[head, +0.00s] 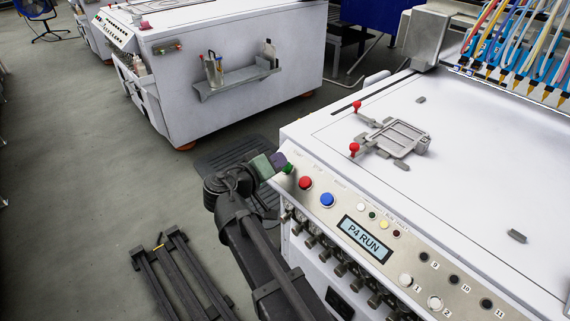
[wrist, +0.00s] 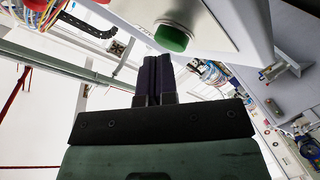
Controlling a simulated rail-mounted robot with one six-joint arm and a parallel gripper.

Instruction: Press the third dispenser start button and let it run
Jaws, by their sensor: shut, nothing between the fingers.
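The near white machine has a sloped control panel (head: 318,187) with a green button (head: 289,168), a red button (head: 305,183) and a blue button (head: 327,200). Its display (head: 365,238) reads "P4 RUN". My gripper (head: 282,160), with dark purple fingers, is right beside the green button at the panel's left end. In the wrist view the fingers (wrist: 156,60) are shut and empty. Their tips sit just below the green button (wrist: 174,39) in the picture. I cannot tell whether they touch it. No label on the panel clearly marks a third dispenser.
Small numbered buttons (head: 406,280) and small lamps lie further right along the panel. A fixture with red knobs (head: 400,138) stands on the machine top, with coloured tubes and nozzles (head: 520,55) behind. Another white machine (head: 230,80) stands at the back. Dark rails (head: 180,280) lie on the floor.

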